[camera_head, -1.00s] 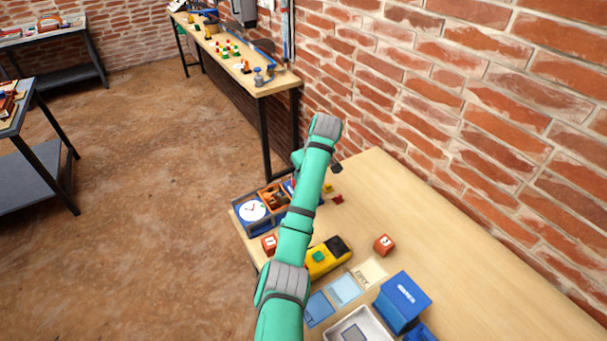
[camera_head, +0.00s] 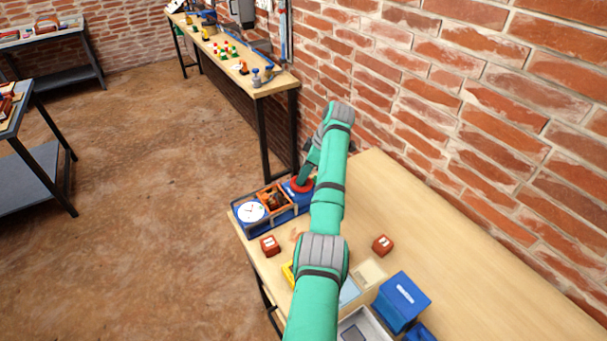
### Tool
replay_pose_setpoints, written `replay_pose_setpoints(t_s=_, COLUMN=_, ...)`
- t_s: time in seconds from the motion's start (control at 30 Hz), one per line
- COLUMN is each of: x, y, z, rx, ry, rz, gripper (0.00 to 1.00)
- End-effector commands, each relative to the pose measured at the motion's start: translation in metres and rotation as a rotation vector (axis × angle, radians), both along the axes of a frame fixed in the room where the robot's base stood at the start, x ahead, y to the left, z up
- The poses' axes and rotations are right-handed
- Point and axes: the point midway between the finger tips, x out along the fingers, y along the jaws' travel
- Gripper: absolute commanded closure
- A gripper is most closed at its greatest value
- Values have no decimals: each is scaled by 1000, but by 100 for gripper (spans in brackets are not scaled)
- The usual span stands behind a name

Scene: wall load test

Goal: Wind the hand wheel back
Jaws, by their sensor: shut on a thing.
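The red hand wheel (camera_head: 300,186) sits on the right end of a blue test rig (camera_head: 240,224) on the wooden bench. My gripper (camera_head: 304,180) points down at the wheel and is shut on it. The fingertips are small and partly hidden, so the exact grip on the rim is unclear. The rig also carries a white dial (camera_head: 251,212) with a dark needle at its left end. An orange-framed box (camera_head: 274,199) with dark parts inside stands between the dial and the wheel.
Red blocks (camera_head: 270,246) and (camera_head: 382,244) lie on the bench (camera_head: 470,270). A blue box (camera_head: 402,300) and a white tray (camera_head: 372,325) stand at the front. My arm covers much of a yellow device (camera_head: 288,270). The brick wall (camera_head: 480,120) borders the bench's right side.

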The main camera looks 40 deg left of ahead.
Motion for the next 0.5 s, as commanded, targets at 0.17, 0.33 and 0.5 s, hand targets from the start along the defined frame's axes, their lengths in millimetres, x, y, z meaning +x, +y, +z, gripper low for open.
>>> replay_pose_setpoints(t_s=0.17, x=1, y=0, z=1, rx=-1, ry=-1, rz=33, gripper=97)
replay_pose_setpoints(t_s=0.33, x=1, y=0, z=1, rx=1, ry=-2, rz=44, gripper=97)
replay_pose_setpoints(t_s=0.5, x=1, y=1, z=1, rx=2, ry=-1, rz=44, gripper=97)
